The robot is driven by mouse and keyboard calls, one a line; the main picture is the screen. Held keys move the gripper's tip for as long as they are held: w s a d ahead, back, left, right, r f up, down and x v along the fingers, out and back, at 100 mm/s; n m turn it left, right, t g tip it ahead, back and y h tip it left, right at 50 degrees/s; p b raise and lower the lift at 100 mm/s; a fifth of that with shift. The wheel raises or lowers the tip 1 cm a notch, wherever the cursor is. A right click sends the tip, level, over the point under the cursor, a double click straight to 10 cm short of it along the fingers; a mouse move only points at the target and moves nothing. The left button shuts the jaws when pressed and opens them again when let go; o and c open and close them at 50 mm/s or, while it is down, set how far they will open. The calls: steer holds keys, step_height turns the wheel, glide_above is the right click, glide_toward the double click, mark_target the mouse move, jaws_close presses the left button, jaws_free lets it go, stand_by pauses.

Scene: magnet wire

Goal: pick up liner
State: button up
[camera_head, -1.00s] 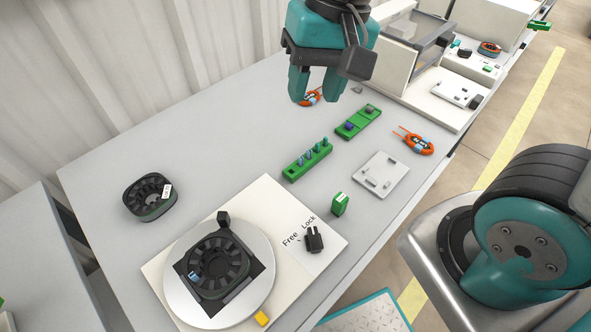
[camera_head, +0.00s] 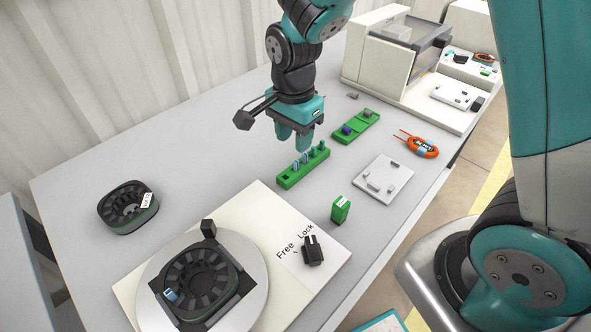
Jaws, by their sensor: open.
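No part is labelled as a liner. Small blue and teal upright pieces (camera_head: 304,157) stand in a long green holder (camera_head: 291,179) on the grey table, and these may be the liners. My gripper (camera_head: 294,147) is open and points down just above the holder, with its fingers close to the upright pieces. Its fingers partly cover the holder from view. Whether they touch any piece cannot be told. A small blue piece (camera_head: 170,295) also shows at the edge of the black slotted ring (camera_head: 198,277) on the round turntable (camera_head: 150,322).
A second green holder (camera_head: 356,126), a white plate (camera_head: 382,178), an orange wire coil (camera_head: 423,147) and a green box (camera_head: 341,209) lie nearby. Another black ring (camera_head: 128,207) is at the left. A white machine (camera_head: 384,50) stands at the back.

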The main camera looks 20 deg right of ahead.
mark_target(296, 161)
steer(key=f, duration=0.7)
steer(key=shift+d+b, duration=0.2)
steer(key=shift+b, duration=0.2)
jaws_close()
